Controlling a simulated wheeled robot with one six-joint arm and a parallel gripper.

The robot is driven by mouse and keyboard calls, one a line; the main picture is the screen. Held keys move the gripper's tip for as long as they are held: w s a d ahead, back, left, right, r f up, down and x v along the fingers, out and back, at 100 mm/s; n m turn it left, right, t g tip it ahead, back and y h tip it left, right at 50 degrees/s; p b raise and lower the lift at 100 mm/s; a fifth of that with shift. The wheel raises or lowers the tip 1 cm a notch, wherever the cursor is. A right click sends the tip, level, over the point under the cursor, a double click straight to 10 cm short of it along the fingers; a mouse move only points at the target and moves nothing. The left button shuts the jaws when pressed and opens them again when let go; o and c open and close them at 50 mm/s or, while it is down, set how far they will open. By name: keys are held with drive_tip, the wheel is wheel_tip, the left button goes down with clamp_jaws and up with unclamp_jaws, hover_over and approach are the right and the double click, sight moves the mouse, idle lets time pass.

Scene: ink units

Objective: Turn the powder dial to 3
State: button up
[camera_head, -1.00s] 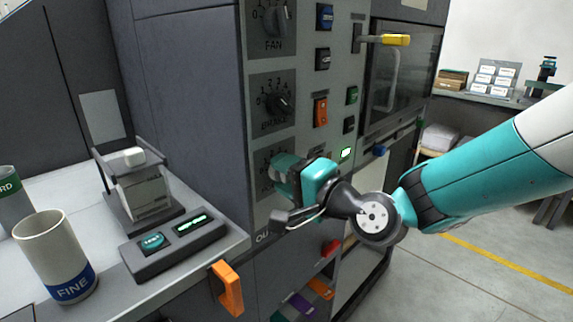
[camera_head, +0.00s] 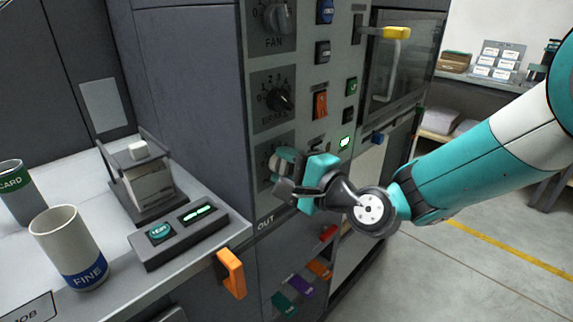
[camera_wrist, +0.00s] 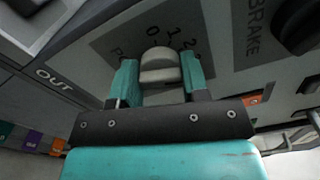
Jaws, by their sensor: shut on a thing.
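The powder dial is the lowest of the three dials on the machine front; its dark plate (camera_head: 264,165) shows beside my gripper in the head view. In the wrist view its grey knob (camera_wrist: 158,66) sits between my two teal fingers, with 0, 1 and 2 marked around it. Further marks and most of its label are hidden. My gripper (camera_wrist: 158,80) is shut on the knob, one finger on each side. In the head view my gripper (camera_head: 290,168) covers most of this dial, and I cannot read where the knob points.
The brake dial (camera_head: 280,99) is just above, with the fan dial (camera_head: 278,18) over it. Several switches, including an orange one (camera_head: 320,104), stand to the right. An orange handle (camera_head: 231,273) juts from the counter at lower left.

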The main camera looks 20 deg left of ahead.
drive_tip(key=shift+f, duration=0.1)
drive_tip(key=o, duration=0.9)
drive_tip(key=b+v, duration=0.7)
drive_tip(key=v, duration=1)
drive_tip(key=shift+s+d, duration=0.2)
